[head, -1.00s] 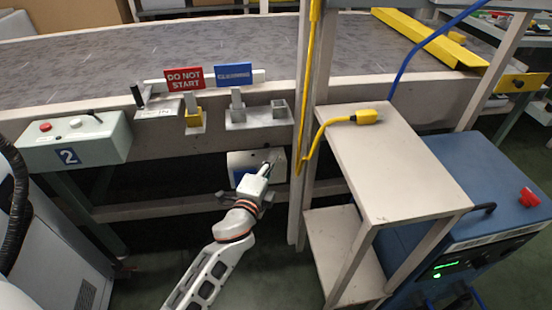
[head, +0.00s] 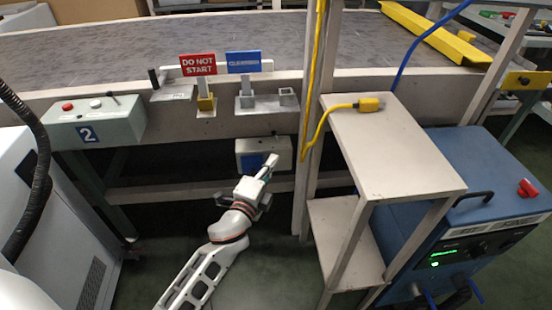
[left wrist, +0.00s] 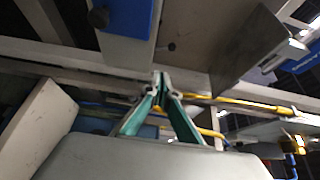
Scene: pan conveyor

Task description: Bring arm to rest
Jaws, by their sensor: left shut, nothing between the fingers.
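My left gripper (head: 268,170) is shut and empty in the head view. It stands in front of a grey box with a blue patch (head: 258,152) under the conveyor edge, and overlaps its lower part in the picture. I cannot tell whether they touch. In the left wrist view the green-sided fingers (left wrist: 157,84) meet at their tips with nothing between them. My left arm reaches up from the bottom of the head view. My right gripper is not in view.
The conveyor (head: 120,62) runs across the back. On its front are a control box marked 2 (head: 98,120), a red DO NOT START sign (head: 198,65) and a blue sign (head: 244,62). A shelf stand (head: 385,150) with a yellow plug (head: 369,104) and a blue machine (head: 480,190) stand right.

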